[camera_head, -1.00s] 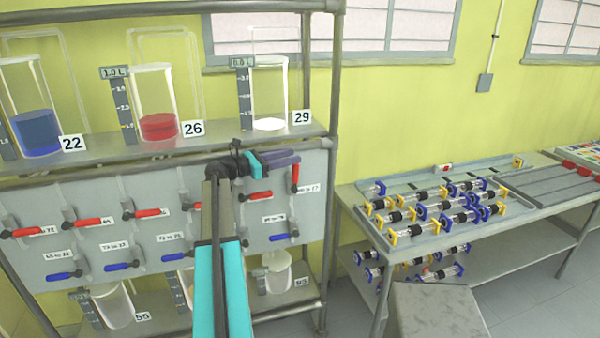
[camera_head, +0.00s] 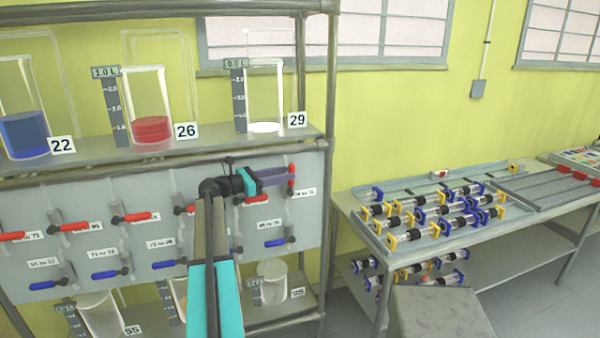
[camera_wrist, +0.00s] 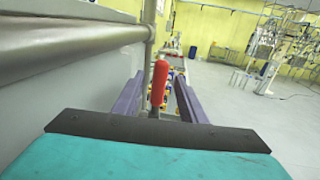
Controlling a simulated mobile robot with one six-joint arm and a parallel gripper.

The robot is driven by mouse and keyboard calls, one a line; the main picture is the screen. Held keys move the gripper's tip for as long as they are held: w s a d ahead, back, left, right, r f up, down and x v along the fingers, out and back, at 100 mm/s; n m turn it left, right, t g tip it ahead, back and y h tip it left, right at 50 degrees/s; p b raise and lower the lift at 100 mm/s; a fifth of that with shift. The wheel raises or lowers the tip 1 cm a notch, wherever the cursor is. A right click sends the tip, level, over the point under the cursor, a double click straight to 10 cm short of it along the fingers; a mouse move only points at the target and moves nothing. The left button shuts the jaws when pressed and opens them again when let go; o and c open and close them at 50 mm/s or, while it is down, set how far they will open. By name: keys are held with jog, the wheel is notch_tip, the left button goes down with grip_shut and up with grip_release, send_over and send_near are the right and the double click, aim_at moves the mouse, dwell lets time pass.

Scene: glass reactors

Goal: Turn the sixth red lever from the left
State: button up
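Several red levers sit in the upper row of the grey panel (camera_head: 110,250). Most lie sideways, such as one at left (camera_head: 75,227) and one near the middle (camera_head: 130,217). The rightmost visible red lever (camera_head: 291,168) stands upright. My gripper (camera_head: 284,177) is at this upright lever, with purple fingers reaching across it. In the wrist view, the red lever (camera_wrist: 159,83) stands between the two fingers of my gripper (camera_wrist: 158,80), with a gap on each side. The gripper is open. My arm covers part of the panel and part of another red lever.
Blue levers (camera_head: 110,273) line the lower row. Glass cylinders with blue (camera_head: 24,135) and red (camera_head: 150,130) liquid stand on the shelf above. A metal rack post (camera_head: 328,150) rises just right of the panel. A table (camera_head: 345,205) with glass parts stands further right.

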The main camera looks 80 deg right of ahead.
jog(key=shift+p+x, duration=1.3)
jog(key=shift+x, duration=2.45)
jog(key=shift+c, duration=0.4)
grip_shut()
